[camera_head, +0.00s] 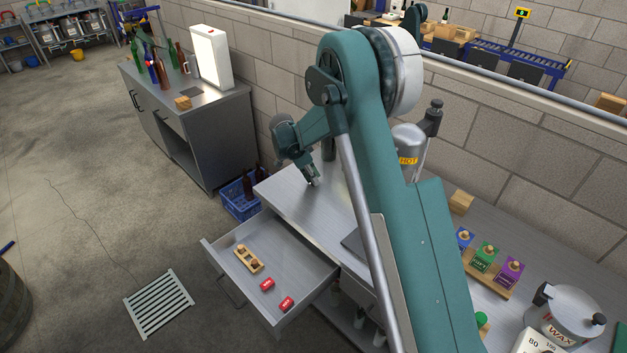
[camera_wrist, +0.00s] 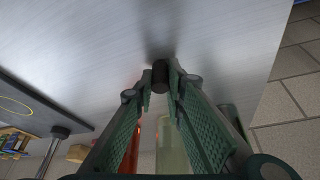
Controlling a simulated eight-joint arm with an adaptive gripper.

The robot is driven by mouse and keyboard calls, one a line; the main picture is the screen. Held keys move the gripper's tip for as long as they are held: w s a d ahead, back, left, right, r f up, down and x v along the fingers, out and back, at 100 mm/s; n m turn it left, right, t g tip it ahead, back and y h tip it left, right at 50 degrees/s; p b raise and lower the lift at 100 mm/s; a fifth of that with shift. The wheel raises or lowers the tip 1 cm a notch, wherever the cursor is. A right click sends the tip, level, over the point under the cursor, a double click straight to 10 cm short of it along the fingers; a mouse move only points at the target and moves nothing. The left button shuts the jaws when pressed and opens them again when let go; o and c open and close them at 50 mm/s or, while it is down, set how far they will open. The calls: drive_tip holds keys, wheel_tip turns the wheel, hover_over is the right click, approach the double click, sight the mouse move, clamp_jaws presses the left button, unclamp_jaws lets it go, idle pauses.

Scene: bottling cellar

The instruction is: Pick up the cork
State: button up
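My gripper (camera_head: 312,183) is low over the far left corner of the steel bench (camera_head: 290,200), pointing down. In the wrist view its two green ribbed fingers come together at the tips (camera_wrist: 161,77). A short dark brown cylinder, which looks like the cork (camera_wrist: 160,74), sits between the tips, with a fingertip against each side. It is close to the bench top, and I cannot tell whether it touches it. In the head view the cork is too small and hidden to make out.
A blue crate (camera_head: 240,198) stands on the floor beside the bench. A silver cylinder marked HOT (camera_head: 409,142) and boxed goods (camera_head: 485,256) stand farther right.

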wheel_tip(320, 180, up, 10)
drive_tip(key=shift+f, duration=0.1)
idle(0.4)
